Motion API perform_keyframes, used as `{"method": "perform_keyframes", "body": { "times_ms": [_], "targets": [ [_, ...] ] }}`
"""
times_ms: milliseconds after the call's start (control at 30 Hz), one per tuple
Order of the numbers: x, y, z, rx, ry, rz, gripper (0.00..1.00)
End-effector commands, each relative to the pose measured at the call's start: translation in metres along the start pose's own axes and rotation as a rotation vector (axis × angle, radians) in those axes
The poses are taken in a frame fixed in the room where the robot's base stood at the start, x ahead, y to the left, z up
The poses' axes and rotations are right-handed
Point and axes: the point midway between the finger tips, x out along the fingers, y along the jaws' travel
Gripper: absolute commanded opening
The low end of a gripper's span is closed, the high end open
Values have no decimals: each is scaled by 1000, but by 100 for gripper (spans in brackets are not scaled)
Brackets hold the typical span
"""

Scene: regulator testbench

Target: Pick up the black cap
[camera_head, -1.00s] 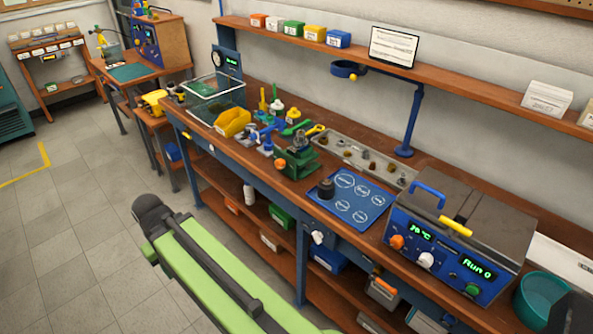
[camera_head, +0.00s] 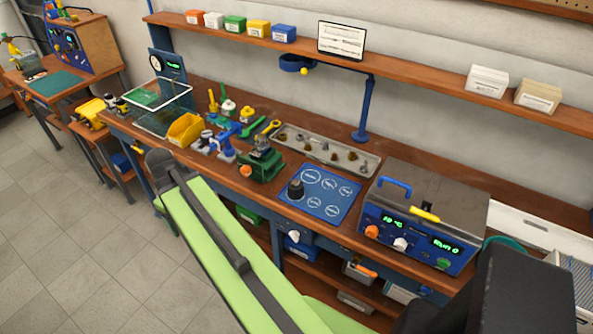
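The black cap (camera_head: 295,188) is a small dark, stepped cylinder. It stands upright on the left part of a blue mat (camera_head: 312,206) marked with white circles, on the wooden bench. My green arm link (camera_head: 215,235) crosses the lower left, its dark end in front of the bench's front edge, left of and apart from the cap. A large dark block (camera_head: 520,295), probably part of my arm, fills the lower right corner. No gripper fingers can be made out.
A green fixture (camera_head: 262,165) stands close left of the mat. A grey tray (camera_head: 290,130) with several small parts lies behind it. A blue-fronted bath with a grey lid (camera_head: 430,195) stands to the right. A shelf (camera_head: 400,70) runs above, with a blue post below it.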

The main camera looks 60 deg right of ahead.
Motion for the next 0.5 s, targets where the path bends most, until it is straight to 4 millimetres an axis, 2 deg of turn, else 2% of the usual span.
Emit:
{"method": "perform_keyframes", "body": {
  "times_ms": [33, 67, 100, 167, 200, 300, 333, 400, 500],
  "targets": [
    [-47, 52, 14, 18, 0, 0, 74],
    [-60, 79, 24, 17, 0, 0, 74],
    [-76, 114, 39, 17, 0, 0, 74],
    [-99, 163, 66, 15, 0, 0, 74],
    [-113, 193, 86, 14, 0, -1, 74],
    [-140, 252, 135, 12, 0, -1, 74],
    [-146, 266, 148, 10, 0, -1, 74],
    [-156, 290, 174, 6, 0, -1, 74],
    [-163, 308, 198, 1, 0, -1, 74]
  ]
}}
